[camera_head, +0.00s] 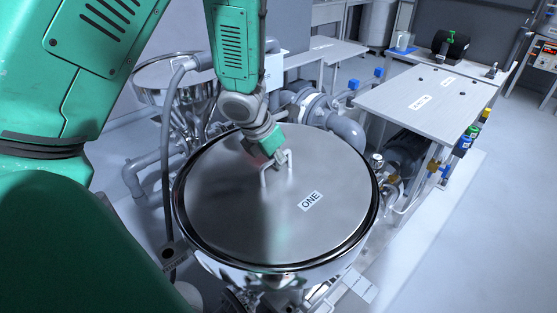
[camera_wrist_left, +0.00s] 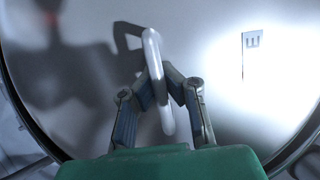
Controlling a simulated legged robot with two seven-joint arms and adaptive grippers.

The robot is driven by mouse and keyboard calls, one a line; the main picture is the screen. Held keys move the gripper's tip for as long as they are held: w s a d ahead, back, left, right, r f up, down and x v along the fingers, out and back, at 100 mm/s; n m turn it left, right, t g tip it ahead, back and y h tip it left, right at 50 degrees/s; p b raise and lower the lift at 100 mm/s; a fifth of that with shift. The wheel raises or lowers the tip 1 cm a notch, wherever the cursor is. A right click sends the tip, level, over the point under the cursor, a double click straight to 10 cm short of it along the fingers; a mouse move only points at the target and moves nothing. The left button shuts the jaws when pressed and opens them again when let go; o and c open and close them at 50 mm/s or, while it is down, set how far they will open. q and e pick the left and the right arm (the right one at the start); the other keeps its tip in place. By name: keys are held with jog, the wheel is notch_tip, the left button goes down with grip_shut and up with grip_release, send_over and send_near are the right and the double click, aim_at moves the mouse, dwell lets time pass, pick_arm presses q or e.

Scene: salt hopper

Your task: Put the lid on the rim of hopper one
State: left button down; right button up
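The round steel lid (camera_head: 250,215) carries a label reading ONE and a bent bar handle (camera_head: 290,165). It lies over the mouth of hopper one (camera_head: 285,272), roughly level and centred. The bright rim (camera_head: 374,205) shows around it with a dark band between, widest at the right and front; I cannot tell whether lid and rim touch. My left gripper (camera_head: 272,157) is at the handle from above. In the left wrist view its two fingers (camera_wrist_left: 157,90) close on either side of the handle bar (camera_wrist_left: 154,60). My right gripper is out of view.
A second steel hopper (camera_head: 160,72) stands behind at the left, with a grey hose (camera_head: 166,150) beside hopper one. Pipes and valves crowd the back and right. A grey table (camera_head: 425,100) stands at the right, with open floor (camera_head: 510,220) beyond.

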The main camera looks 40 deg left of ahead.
pick_arm(q)
jog(key=shift+a, duration=0.1)
dwell(0.3)
jog(key=c, duration=1.6)
grip_release()
jog(key=shift+c, duration=0.2)
jog(key=shift+s+f, duration=0.1)
jog(key=v, duration=1)
jog(key=shift+r, duration=0.35)
jog(key=shift+s+r, duration=0.35)
jog(key=shift+r, duration=0.25)
